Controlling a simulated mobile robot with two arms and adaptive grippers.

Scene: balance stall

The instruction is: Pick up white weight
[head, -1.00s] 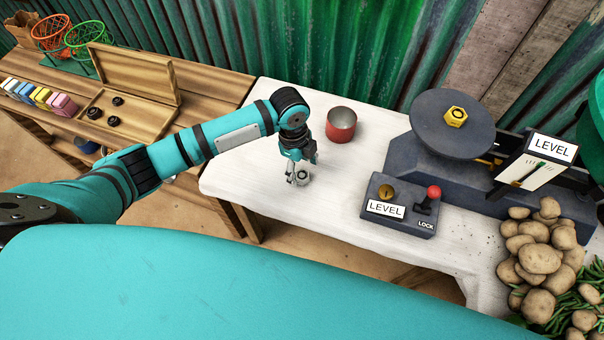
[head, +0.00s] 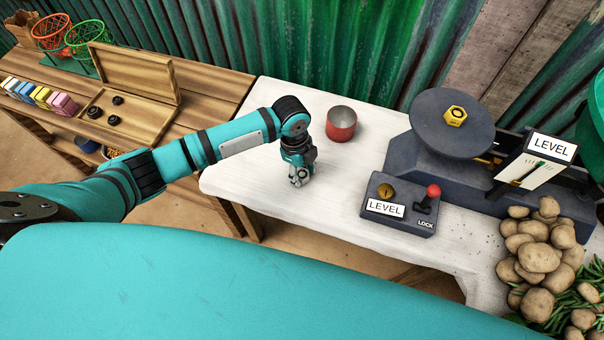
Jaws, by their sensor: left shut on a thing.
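My left gripper (head: 299,180) points down at the white table (head: 256,178), left of the lock box. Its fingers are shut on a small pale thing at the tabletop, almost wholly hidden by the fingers. It fits the white weight, but its shape cannot be made out. No other white weight shows. My right gripper is not in view.
A red tin (head: 341,125) stands just behind the gripper to the right. The lock box (head: 399,205) with its red-knobbed lever is at the right. The table's front left is clear.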

